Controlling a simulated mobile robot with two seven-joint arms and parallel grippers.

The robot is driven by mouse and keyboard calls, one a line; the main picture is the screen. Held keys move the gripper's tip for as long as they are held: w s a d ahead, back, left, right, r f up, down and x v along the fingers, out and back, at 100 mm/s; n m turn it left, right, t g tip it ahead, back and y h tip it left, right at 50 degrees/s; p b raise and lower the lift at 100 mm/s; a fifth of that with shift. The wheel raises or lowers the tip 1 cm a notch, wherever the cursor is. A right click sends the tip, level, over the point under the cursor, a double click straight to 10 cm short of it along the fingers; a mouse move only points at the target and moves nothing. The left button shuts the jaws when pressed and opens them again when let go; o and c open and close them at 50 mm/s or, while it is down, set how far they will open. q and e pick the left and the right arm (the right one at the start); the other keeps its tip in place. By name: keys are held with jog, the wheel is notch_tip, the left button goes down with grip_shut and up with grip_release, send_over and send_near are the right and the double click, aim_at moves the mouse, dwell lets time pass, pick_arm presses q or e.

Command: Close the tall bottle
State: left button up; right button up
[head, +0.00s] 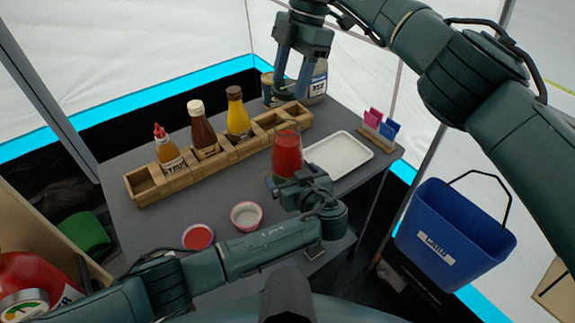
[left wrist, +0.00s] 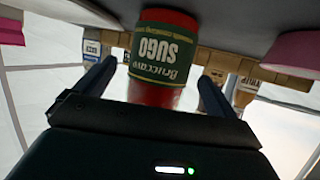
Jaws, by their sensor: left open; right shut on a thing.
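A tall glass bottle (head: 287,153) of red sauce stands upright on the grey table, right of the wooden rack. Its green SUGO label (left wrist: 163,50) shows upside down in the left wrist view. My left gripper (head: 282,184) is open at the near side of the bottle; in the left wrist view the bottle stands ahead and between its two spread fingers. I cannot tell whether they touch it. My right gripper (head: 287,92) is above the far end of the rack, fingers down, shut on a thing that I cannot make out.
The wooden rack (head: 146,183) holds several sauce bottles. Jars (head: 318,82) stand behind it. A white tray (head: 337,156) lies right of the bottle. A red bowl (head: 198,237) and a pink bowl (head: 246,216) sit in front. A blue bin (head: 455,225) hangs at right.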

aim_at(289, 171)
pick_arm(q)
jog(key=shift+x, duration=1.7)
jog(key=shift+c, duration=0.2)
jog(key=c, duration=1.4)
pick_arm(e)
jog(key=shift+f, duration=2.55)
jog(key=shift+f, duration=0.85)
jog(key=shift+f, duration=0.55)
